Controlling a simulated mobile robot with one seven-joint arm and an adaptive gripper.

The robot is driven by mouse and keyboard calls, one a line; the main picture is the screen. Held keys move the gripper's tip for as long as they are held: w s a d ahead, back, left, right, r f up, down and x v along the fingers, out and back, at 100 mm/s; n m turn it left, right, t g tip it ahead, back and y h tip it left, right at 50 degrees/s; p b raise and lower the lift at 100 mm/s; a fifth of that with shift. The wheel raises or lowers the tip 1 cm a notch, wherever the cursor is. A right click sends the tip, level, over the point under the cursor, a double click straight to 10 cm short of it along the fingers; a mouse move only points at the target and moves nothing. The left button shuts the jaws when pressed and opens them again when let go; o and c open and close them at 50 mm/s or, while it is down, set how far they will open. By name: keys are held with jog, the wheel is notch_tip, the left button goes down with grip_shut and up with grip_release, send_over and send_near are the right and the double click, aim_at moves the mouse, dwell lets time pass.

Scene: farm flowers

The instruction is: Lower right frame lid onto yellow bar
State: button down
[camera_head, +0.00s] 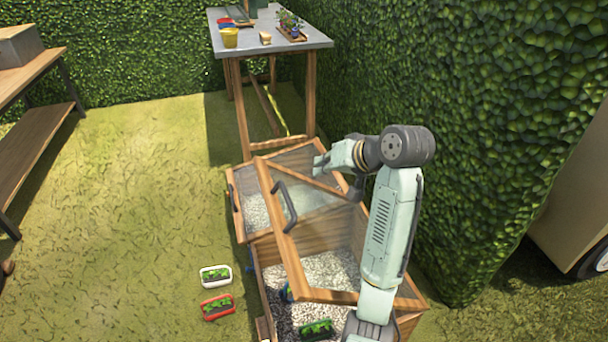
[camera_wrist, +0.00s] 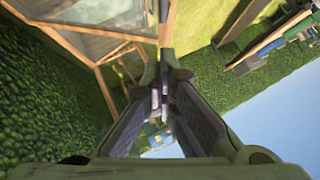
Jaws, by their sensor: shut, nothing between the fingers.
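The right frame lid (camera_head: 290,222), wood-edged with clear panes and a dark handle, stands tilted open over the right part of the wooden cold frame (camera_head: 258,270). A lid also shows close up in the wrist view (camera_wrist: 90,45). My gripper (camera_wrist: 160,102) is shut and empty; the lid's wood is beyond and beside its fingers. I cannot make out a yellow bar at the frame.
The frame's other lid (camera_head: 240,202) lies over its far part. A green plant tray (camera_head: 316,328) sits on the gravel inside. White (camera_head: 215,275) and red (camera_head: 217,306) plant trays stand on the grass at left. A table (camera_head: 270,48) stands behind; a hedge (camera_head: 470,90) closes the right.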

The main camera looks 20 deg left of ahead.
jog(key=s+f+p+x, duration=0.1)
jog(key=s+x, duration=0.1)
jog(key=x, duration=1)
jog(key=shift+f, duration=0.6)
